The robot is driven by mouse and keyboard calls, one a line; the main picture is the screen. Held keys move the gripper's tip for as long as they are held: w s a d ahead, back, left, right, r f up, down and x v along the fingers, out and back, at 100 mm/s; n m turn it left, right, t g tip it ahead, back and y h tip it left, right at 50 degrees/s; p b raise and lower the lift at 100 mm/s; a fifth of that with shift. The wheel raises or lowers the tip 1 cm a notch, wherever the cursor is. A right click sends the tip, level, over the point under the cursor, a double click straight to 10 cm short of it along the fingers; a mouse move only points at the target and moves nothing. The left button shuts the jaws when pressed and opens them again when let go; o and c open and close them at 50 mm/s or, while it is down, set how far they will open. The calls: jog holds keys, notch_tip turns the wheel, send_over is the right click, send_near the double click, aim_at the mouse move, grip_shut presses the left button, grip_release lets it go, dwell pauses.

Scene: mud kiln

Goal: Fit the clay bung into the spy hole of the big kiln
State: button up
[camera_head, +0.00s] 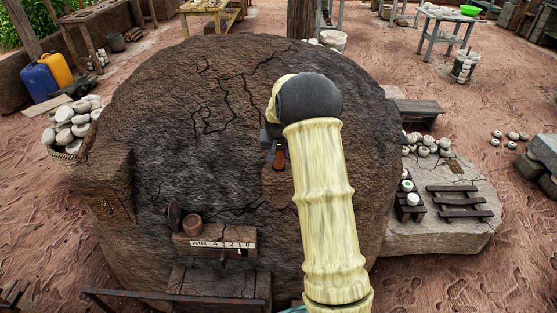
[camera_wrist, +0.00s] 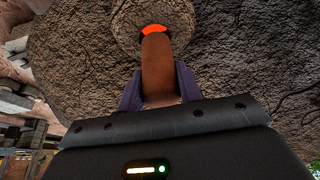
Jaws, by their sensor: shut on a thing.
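The big kiln (camera_head: 180,120) is a dark, cracked mud dome filling the middle of the head view. In the wrist view a round clay boss (camera_wrist: 183,18) on the kiln wall holds the spy hole (camera_wrist: 153,29), which glows orange-red. My gripper (camera_wrist: 158,92) is shut on the brown clay bung (camera_wrist: 158,65). The bung's far end overlaps the lower part of the hole, and the glow shows above it. I cannot tell whether its tip has entered. In the head view the bung (camera_head: 279,158) shows small beside the boss (camera_head: 277,184); my arm hides part of the boss.
A ledge with an "AIR" scale (camera_head: 222,244) and a small clay pot (camera_head: 192,225) juts from the kiln front. A dark rail (camera_head: 150,300) runs low in front. A stone slab (camera_head: 440,235) with small racks stands right. A basket of stones (camera_head: 66,152) sits left.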

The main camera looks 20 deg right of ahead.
aim_at(279, 159)
jog(key=shift+f+p, duration=0.3)
jog(key=shift+f, duration=1.55)
jog(key=shift+f, duration=0.15)
jog(key=o, duration=1.2)
jog(key=shift+r, duration=0.2)
jog(key=b+v, duration=0.1)
jog(key=v, duration=1.1)
